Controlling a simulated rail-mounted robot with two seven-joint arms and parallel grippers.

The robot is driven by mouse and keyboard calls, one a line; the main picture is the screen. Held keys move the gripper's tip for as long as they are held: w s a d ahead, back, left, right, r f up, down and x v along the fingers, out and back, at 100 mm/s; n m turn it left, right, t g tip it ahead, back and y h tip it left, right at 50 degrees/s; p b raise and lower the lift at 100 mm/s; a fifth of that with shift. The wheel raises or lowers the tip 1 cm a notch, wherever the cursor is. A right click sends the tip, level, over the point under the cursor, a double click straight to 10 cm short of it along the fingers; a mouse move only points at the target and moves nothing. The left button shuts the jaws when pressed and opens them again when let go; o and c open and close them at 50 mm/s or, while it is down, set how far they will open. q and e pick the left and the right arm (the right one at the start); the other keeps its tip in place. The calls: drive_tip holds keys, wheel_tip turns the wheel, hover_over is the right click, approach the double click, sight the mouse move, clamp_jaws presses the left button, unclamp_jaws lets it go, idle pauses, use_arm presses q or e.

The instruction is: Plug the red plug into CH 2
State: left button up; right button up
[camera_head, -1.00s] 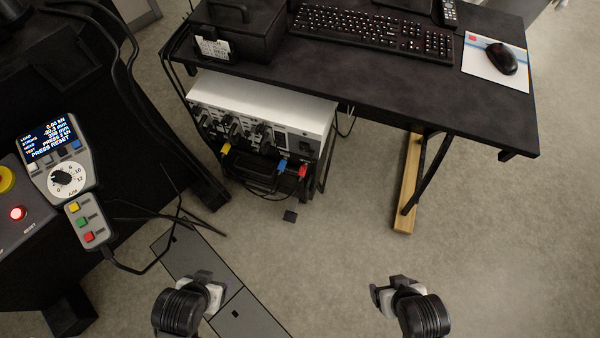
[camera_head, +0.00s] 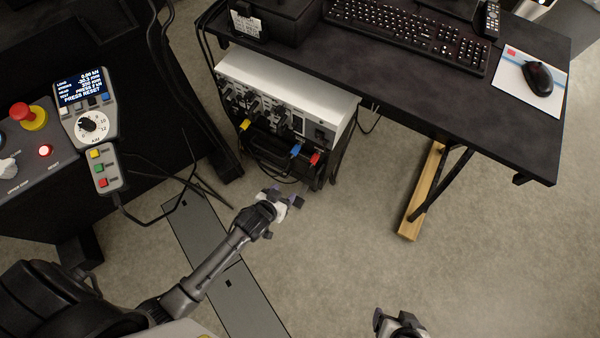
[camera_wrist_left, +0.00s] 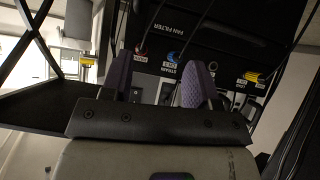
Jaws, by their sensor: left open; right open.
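The red plug (camera_head: 315,158) hangs at the lower right of the white-topped instrument box (camera_head: 280,85) in the head view. In the left wrist view the red plug (camera_wrist_left: 141,57) is near the left finger. My left gripper (camera_head: 286,195) is open and empty, below and apart from the red plug. Its purple finger pads (camera_wrist_left: 160,78) stand apart in the wrist view. My right gripper (camera_head: 394,318) is open and empty at the bottom edge. Labels on the dark panel appear upside down in the wrist view; I cannot tell which socket is CH 2.
A blue plug (camera_head: 296,150) is just left of the red one, and a yellow plug (camera_head: 244,125) is further left. The black desk (camera_head: 430,100) overhangs the box. A wooden foot (camera_head: 421,195) stands to the right. The floor (camera_head: 345,250) between the grippers is clear.

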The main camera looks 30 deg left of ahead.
sight(311, 162)
use_arm(q)
drive_tip(key=w+t+b, duration=0.1)
drive_tip(key=w+b, duration=0.1)
drive_tip(key=w, duration=0.2)
drive_tip(key=w+d+n+t+b, duration=0.1)
drive_tip(key=w+b, duration=0.1)
drive_tip(key=w, duration=0.2)
drive_tip(key=w+d+f+h+b, duration=0.1)
drive_tip(key=w+b, duration=0.1)
drive_tip(key=w, duration=0.3)
drive_tip(key=shift+d+t+b, duration=0.25)
drive_tip(key=shift+t+b, duration=0.15)
drive_tip(key=shift+w+d+f+n+b, duration=0.1)
drive_tip(key=shift+w+f+n+b, duration=0.1)
drive_tip(key=shift+w, duration=0.25)
drive_tip(key=shift+w+f+n+b, duration=0.1)
drive_tip(key=shift+w+b, duration=0.1)
drive_tip(key=shift+w, duration=0.2)
drive_tip(key=shift+c, duration=0.3)
drive_tip(key=c, duration=0.9)
drive_tip(key=shift+o, duration=1.4)
drive_tip(key=shift+c, duration=1.4)
